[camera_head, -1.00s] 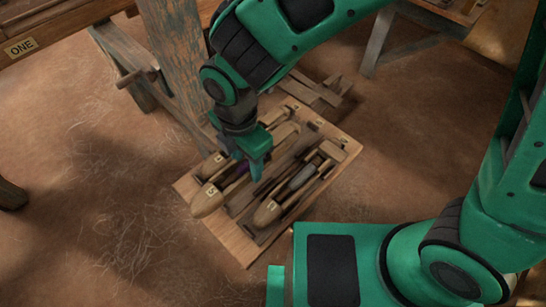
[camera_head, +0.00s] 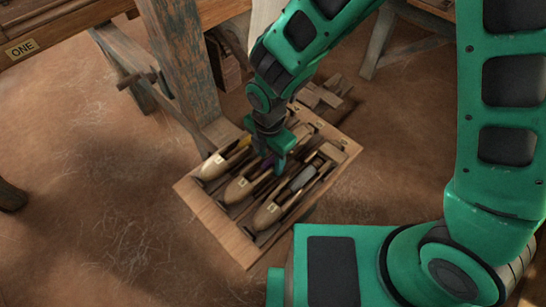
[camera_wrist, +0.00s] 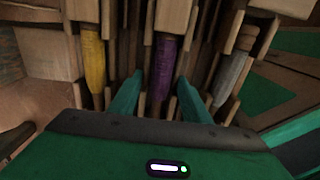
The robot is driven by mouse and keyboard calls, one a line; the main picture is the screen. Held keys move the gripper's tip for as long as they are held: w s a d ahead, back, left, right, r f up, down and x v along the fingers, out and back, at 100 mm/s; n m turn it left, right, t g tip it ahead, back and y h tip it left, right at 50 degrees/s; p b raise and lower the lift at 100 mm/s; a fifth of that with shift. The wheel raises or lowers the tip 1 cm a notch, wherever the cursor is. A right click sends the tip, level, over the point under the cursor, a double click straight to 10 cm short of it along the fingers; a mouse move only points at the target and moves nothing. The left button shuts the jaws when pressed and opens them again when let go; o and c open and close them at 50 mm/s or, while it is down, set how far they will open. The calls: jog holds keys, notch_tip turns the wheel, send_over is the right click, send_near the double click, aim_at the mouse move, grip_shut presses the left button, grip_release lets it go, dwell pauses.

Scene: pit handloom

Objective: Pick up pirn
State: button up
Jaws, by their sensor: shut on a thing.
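A wooden tray (camera_head: 232,240) on the floor holds three wooden shuttles side by side. The middle shuttle (camera_head: 236,190) carries a purple pirn (camera_head: 266,166), which also shows in the wrist view (camera_wrist: 163,68). My gripper (camera_head: 276,163) reaches down over the middle shuttle. In the wrist view my gripper's green fingers (camera_wrist: 160,82) stand on either side of the purple pirn, shut on it. The pirn still lies within its shuttle. The contact at the fingertips is partly hidden.
The left shuttle (camera_head: 212,168) holds a yellow pirn (camera_wrist: 93,65). The right shuttle (camera_head: 268,215) holds a grey pirn (camera_head: 302,178). Tray slats lie close beside the fingers. A wooden loom post (camera_head: 180,60) stands behind the tray. The floor at left is clear.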

jog(key=shift+f, duration=0.1)
jog(key=o, duration=1.2)
notch_tip(320, 180, up, 12)
jog(key=shift+r, duration=0.15)
jog(key=w+d+r+m+h, duration=0.1)
jog(key=w+d+r+m, duration=0.15)
jog(key=d+m, duration=0.7)
jog(key=w+d+r+m, duration=0.2)
jog(key=d+r+m, duration=0.25)
jog(key=d, duration=1.05)
jog(key=s+d+m, duration=0.2)
jog(key=d+m, duration=0.1)
jog(key=s+d+r+m, duration=0.1)
jog(key=s+d+m, duration=0.1)
jog(key=d+m, duration=0.1)
jog(key=s+d+r+m, duration=0.1)
jog(key=d+m, duration=0.2)
jog(key=d, duration=0.2)
jog(key=shift+s+m, duration=0.3)
jog(key=shift+s, duration=0.1)
jog(key=shift+o, duration=0.6)
jog(key=s+d+r+m+y, duration=0.1)
jog(key=s+d+m, duration=0.7)
jog(key=s+m, duration=0.2)
jog(key=shift+d, duration=0.15)
